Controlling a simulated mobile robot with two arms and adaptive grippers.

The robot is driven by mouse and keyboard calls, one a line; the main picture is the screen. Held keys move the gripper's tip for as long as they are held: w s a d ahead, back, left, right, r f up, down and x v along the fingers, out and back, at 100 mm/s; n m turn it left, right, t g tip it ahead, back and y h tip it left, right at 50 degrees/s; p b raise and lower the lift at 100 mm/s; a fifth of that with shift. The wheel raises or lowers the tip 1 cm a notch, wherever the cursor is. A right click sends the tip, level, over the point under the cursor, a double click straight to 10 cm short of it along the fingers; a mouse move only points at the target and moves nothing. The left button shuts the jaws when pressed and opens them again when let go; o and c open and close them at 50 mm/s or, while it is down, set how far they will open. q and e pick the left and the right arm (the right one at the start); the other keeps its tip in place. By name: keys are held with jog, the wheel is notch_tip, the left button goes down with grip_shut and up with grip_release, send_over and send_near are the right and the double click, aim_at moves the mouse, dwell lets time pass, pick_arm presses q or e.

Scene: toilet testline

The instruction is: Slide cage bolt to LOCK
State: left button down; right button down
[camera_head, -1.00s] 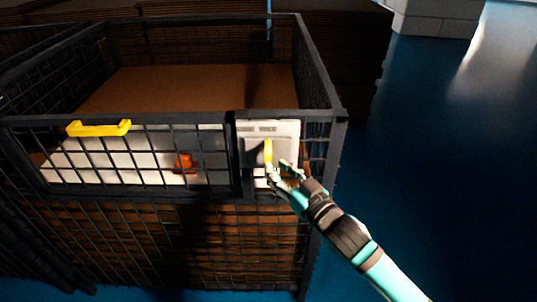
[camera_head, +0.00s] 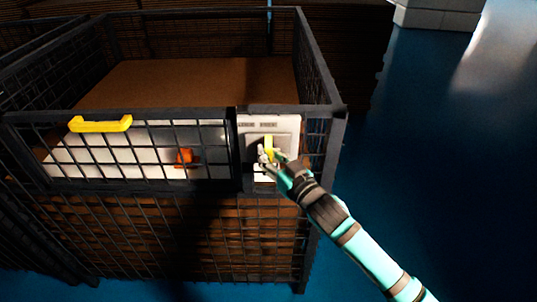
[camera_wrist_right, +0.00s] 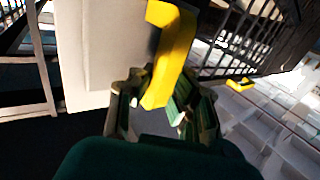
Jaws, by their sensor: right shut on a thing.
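The cage (camera_head: 170,198) is a dark wire mesh box with a white bolt plate (camera_head: 285,123) at its front right corner. The plate bears small lettering too blurred to read. The yellow bolt handle (camera_head: 269,142) stands upright on the plate, over a dark area. My right gripper (camera_head: 267,158) is at the plate, shut on the lower part of the handle. In the right wrist view the yellow handle (camera_wrist_right: 172,50) passes between the two fingers of the gripper (camera_wrist_right: 158,112). My left gripper is not in view.
A yellow grip (camera_head: 100,124) sits on the cage's front top rail, left of the plate. An orange piece (camera_head: 185,157) shows behind the mesh. Brown board (camera_head: 180,85) lies inside the cage. Blue floor (camera_head: 430,150) is clear to the right.

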jog(key=shift+w+a+f, duration=0.15)
jog(key=shift+f, duration=0.05)
dwell(0.4)
jog(key=a, duration=0.5)
jog(key=shift+a+f, duration=0.15)
jog(key=shift+a, duration=0.25)
jog(key=c, duration=1.8)
grip_release()
jog(key=shift+o, duration=1.4)
jog(key=shift+s+r, duration=0.25)
jog(key=shift+s, duration=0.1)
jog(key=shift+w, duration=0.1)
jog(key=shift+w+d, duration=0.1)
